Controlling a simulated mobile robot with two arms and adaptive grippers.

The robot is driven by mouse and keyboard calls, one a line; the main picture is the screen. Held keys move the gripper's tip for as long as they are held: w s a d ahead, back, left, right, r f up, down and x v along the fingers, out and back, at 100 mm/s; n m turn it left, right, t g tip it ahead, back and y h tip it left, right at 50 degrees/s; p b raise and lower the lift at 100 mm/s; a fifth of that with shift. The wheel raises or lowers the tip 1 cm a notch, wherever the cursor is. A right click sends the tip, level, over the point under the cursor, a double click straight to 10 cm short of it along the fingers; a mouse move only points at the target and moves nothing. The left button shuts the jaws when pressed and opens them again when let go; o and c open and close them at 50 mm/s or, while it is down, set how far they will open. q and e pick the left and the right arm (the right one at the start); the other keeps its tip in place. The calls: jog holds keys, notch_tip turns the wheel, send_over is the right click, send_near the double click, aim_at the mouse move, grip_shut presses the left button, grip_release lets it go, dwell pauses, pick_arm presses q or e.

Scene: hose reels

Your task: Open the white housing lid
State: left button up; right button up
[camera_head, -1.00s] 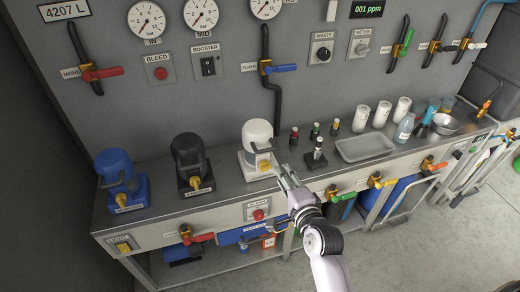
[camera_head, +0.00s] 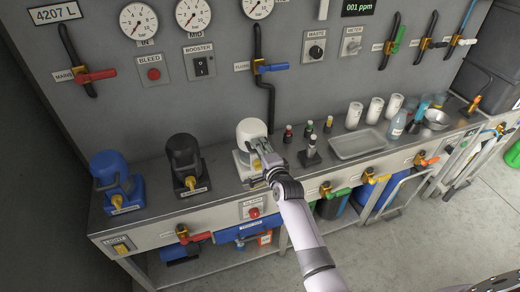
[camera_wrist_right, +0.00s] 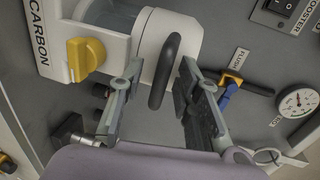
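The white housing (camera_head: 243,160) stands on the bench, with a rounded white lid (camera_head: 252,128) on top. In the right wrist view the housing (camera_wrist_right: 45,40) reads CARBON and has a yellow knob (camera_wrist_right: 86,58). In the wrist view my right gripper (camera_wrist_right: 160,88) is open, with one finger on each side of the handle and visible gaps. My left gripper is out of view.
A black housing (camera_head: 184,158) and a blue housing (camera_head: 112,175) stand to the left. The wall behind has gauges, a blue-handled valve (camera_head: 275,68) and a dark pipe.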

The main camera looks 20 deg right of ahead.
jog(key=shift+c, duration=0.3)
grip_shut()
jog(key=shift+f, duration=0.1)
dwell(0.6)
